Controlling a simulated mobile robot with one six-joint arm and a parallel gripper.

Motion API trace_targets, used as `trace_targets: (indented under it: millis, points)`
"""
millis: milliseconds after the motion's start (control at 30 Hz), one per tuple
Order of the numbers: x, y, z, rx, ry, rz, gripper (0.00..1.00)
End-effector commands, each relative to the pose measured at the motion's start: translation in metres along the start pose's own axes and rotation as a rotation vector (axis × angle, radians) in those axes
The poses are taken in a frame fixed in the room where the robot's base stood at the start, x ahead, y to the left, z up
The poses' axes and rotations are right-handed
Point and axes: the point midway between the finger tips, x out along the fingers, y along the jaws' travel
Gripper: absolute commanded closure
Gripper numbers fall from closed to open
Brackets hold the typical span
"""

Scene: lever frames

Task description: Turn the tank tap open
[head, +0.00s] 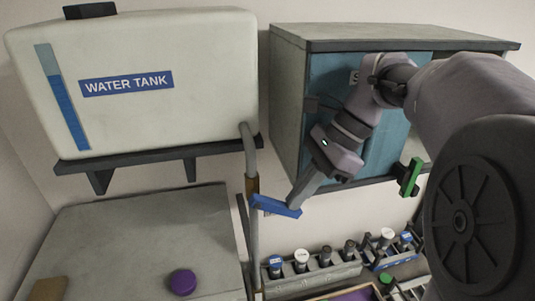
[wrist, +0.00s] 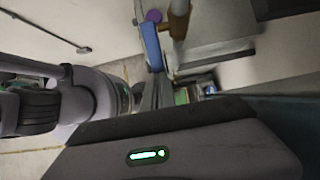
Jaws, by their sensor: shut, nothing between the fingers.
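The white water tank (head: 130,85) sits on a wall shelf at the left in the head view. A grey pipe (head: 249,150) runs down from its right side to a brass valve body (head: 252,186). The blue tap lever (head: 275,206) sticks out to the right from the valve, across the pipe and tilted slightly down. In the wrist view the lever (wrist: 152,46) stands just beyond my fingertips, beside the brass valve (wrist: 179,8). My gripper (head: 294,204) is shut and empty, its tips at the lever's free end. I cannot tell whether they touch it.
A blue-doored cabinet (head: 330,80) with a green handle (head: 411,176) hangs right of the pipe, behind my arm. Below stands a rack (head: 315,275) of several capped bottles. A grey counter (head: 120,240) with a purple round object (head: 182,282) is at lower left.

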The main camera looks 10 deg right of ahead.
Motion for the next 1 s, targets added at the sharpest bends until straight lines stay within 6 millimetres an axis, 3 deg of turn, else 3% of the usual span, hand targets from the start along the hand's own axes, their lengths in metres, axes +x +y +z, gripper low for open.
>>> trace_targets:
  millis: [467,1000]
  points:
    - [0.035,0.0,-0.01,-0.005,0.007,0.001,1.0]
    - [0.067,0.0,-0.005,-0.004,0.007,0.001,1.0]
